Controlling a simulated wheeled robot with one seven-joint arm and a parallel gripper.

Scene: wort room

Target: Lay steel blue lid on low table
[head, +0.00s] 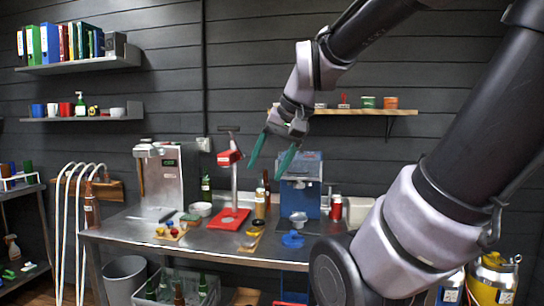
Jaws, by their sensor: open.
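My gripper (266,170) hangs in the air above the metal table (120,230), in front of the dark wall. Its two green fingers are spread and nothing shows between them. A small round blue piece (293,240) lies on the table below and to the right of the gripper, well apart from it. It may be the steel blue lid, but it is too small to tell. I cannot tell whether this metal table is the low table; no other clear table shows.
A red capper stand (230,217), a blue machine (301,188) and a steel box machine (165,180) stand on the table. A crate of bottles (175,290) and a grey bin (125,276) are below. A wooden shelf (350,111) is behind.

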